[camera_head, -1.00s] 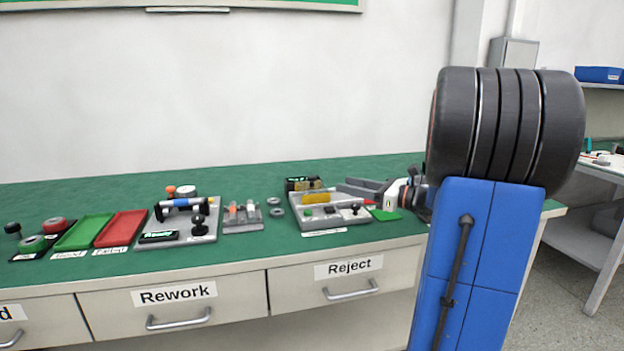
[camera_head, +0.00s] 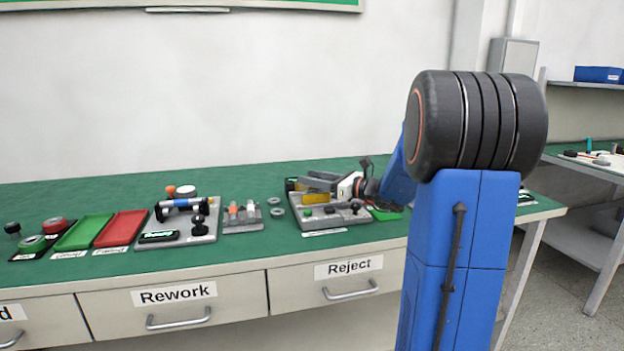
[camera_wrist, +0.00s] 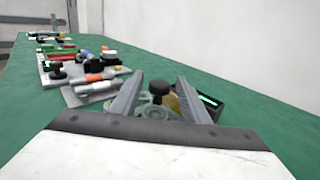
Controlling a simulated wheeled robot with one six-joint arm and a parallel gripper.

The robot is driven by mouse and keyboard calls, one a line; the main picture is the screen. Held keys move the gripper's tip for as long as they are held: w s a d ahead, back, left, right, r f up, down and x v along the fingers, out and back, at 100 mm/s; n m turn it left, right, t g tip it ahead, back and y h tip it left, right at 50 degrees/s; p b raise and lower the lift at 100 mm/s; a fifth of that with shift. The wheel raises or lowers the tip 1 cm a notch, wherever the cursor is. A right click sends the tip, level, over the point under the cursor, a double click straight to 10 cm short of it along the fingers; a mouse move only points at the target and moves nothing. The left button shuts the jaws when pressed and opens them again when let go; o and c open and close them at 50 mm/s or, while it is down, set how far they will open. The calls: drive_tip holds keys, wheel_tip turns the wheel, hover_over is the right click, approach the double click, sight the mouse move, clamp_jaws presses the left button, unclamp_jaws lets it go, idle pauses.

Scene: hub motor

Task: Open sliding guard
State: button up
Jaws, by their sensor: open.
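The sliding guard looks to be the yellow see-through panel (camera_head: 314,198) on a grey fixture (camera_head: 335,220) at the right part of the bench. My gripper (camera_head: 308,181) is open and reaches in from the right, over the back of the fixture, with its fingers pointing left. In the wrist view my gripper (camera_wrist: 158,79) has its two grey fingers apart, with a black knob (camera_wrist: 159,88) and part of the yellow panel (camera_wrist: 173,102) showing between them. The fingers hide part of the guard. I cannot tell whether they touch it.
A dark display box (camera_wrist: 210,98) stands beside the right finger in the wrist view. Grey rings (camera_head: 276,206) and a small grey holder (camera_head: 242,217) lie left of the fixture. Further left are another fixture (camera_head: 200,232), a red tray (camera_head: 121,228) and a green tray (camera_head: 84,231).

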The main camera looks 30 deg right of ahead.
drive_tip(key=shift+w+a, duration=0.1)
drive_tip(key=shift+w, duration=0.05)
clamp_jaws()
drive_tip(key=shift+s+d, duration=0.4)
drive_tip(key=shift+d, duration=1)
drive_tip(key=shift+s+d, duration=0.4)
drive_tip(key=shift+d, duration=0.95)
drive_tip(key=shift+s+d, duration=0.4)
drive_tip(key=shift+d, duration=1)
unclamp_jaws()
drive_tip(key=v, duration=1.7)
drive_tip(key=shift+s, duration=0.2)
